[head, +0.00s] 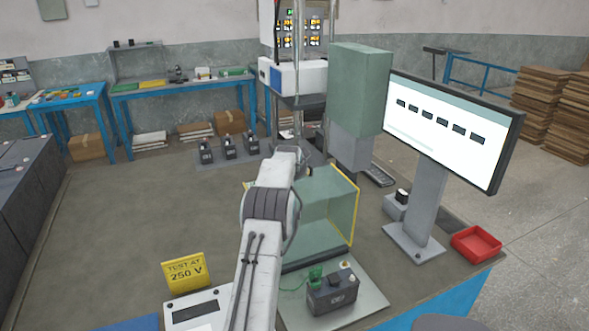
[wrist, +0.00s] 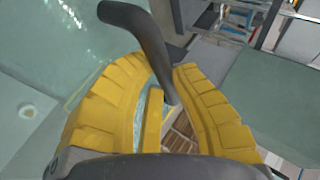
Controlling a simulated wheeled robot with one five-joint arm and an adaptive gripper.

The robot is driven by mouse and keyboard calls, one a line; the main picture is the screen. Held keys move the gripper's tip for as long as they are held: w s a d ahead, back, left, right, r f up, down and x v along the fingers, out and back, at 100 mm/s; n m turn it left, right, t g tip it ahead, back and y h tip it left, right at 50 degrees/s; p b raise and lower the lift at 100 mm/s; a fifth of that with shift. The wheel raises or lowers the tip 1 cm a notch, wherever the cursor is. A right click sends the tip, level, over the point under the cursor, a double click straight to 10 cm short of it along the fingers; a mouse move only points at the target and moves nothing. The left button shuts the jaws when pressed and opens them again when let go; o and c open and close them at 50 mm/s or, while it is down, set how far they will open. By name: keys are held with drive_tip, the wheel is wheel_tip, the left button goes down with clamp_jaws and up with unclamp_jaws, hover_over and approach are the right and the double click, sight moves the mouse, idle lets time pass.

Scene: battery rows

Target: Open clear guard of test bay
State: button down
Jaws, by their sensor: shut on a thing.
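The clear guard (head: 327,205) of the test bay is a greenish see-through box with a yellow edge, right of my arm in the head view. Its clear panel (wrist: 60,45) fills the upper left of the wrist view. My gripper (wrist: 165,80) has yellow ribbed fingers, closed around a dark bent handle (wrist: 138,28). The handle seems to belong to the guard, but its join is not clear. In the head view my arm hides the fingers and handle. A black block with a green connector (head: 332,291) sits on the pale plate (head: 365,303) in front of the guard.
A monitor (head: 450,125) on a stand and a red tray (head: 476,243) are at the right. A yellow "TEST AT 250 V" sign (head: 184,270) stands left of my arm. Several black batteries (head: 228,148) stand behind. The bench's left middle is bare.

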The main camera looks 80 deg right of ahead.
drive_tip(key=shift+d+r, duration=0.1)
drive_tip(key=shift+r, duration=0.25)
drive_tip(key=c, duration=1.4)
unclamp_jaws()
drive_tip(key=o, duration=0.4)
drive_tip(key=shift+f, duration=0.2)
drive_tip(key=shift+v, duration=6.05)
drive_tip(key=shift+f, duration=0.1)
